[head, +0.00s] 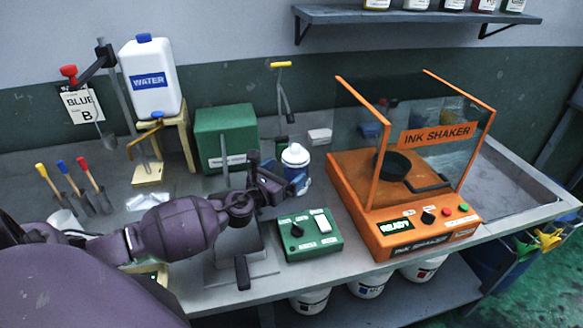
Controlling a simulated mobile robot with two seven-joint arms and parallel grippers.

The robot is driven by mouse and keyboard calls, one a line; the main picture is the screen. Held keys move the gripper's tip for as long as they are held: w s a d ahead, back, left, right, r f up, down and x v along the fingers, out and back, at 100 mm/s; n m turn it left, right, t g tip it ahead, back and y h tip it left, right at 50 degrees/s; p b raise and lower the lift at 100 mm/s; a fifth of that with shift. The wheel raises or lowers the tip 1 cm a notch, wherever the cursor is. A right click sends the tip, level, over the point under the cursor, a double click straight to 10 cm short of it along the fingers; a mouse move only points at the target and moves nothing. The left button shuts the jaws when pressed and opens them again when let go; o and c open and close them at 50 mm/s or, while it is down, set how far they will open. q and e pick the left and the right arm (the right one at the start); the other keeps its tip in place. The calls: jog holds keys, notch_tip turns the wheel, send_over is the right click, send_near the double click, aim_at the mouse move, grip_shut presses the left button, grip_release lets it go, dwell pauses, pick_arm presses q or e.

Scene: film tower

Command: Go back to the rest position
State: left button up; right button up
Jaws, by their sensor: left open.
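My left arm comes in from the left in the head view, dark purple, reaching over the bench. My left gripper (279,184) is open, with its fingers pointing right, just in front of a white-capped container with a blue label (295,160). I see nothing held between the fingers. I cannot tell whether a finger touches the container. The gripper and wrist partly hide a grey stand on the bench and the lower front of a green box (226,137). My right gripper is not in view.
A green control box (308,235) lies in front of the gripper. An orange ink shaker (400,222) with clear panels stands to the right. A water jug (150,75) on a wooden stand and several coloured-handled tools are behind the arm. A shelf (415,17) hangs above.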

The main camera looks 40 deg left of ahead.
pick_arm(q)
jog(key=s, duration=0.6)
jog(key=shift+a, duration=0.2)
jog(key=shift+s, duration=0.35)
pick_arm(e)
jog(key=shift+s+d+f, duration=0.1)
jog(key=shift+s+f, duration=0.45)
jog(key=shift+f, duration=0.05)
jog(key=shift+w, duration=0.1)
